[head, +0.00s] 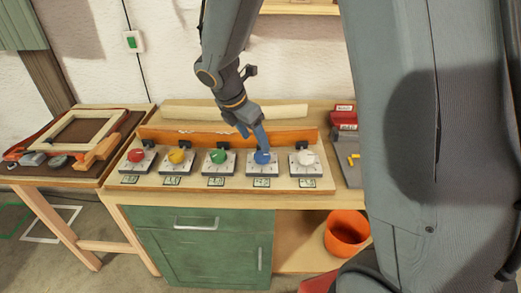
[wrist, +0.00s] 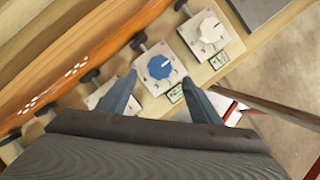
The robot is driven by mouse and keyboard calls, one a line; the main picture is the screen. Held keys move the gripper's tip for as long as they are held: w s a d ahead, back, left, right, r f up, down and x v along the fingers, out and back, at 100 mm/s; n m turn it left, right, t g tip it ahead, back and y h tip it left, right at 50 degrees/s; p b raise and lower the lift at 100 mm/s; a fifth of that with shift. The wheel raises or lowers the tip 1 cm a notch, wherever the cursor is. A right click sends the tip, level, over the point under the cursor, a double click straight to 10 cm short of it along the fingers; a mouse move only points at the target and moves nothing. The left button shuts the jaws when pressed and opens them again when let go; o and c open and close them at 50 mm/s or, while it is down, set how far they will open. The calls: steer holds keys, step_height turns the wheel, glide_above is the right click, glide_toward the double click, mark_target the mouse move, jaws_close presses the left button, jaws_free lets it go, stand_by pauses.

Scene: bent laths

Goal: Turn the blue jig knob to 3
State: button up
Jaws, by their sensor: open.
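The blue jig knob (head: 262,157) sits on a small pale dial plate, fourth from the left in a row on the bench. In the wrist view the blue knob (wrist: 160,66) lies just beyond my fingertips, with a pale pointer line on its face and marks around it. The dial figures are too small to read surely. My gripper (head: 256,136) is above and close to the blue knob in the head view. In the wrist view my gripper (wrist: 161,80) has its two fingers spread apart, with nothing between them. I cannot tell whether a finger touches the knob.
Red (head: 136,155), yellow (head: 177,156), green (head: 218,156) and white (head: 306,158) knobs stand in the same row, the green and white ones nearest. An orange bent lath (head: 180,135) runs behind them. An orange bucket (head: 347,232) sits on the lower shelf.

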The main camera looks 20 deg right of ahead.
mark_target(262, 155)
steer(key=p+x, duration=0.1)
steer(key=x, duration=0.6)
steer(key=shift+f, duration=0.2)
steer(key=c, duration=1)
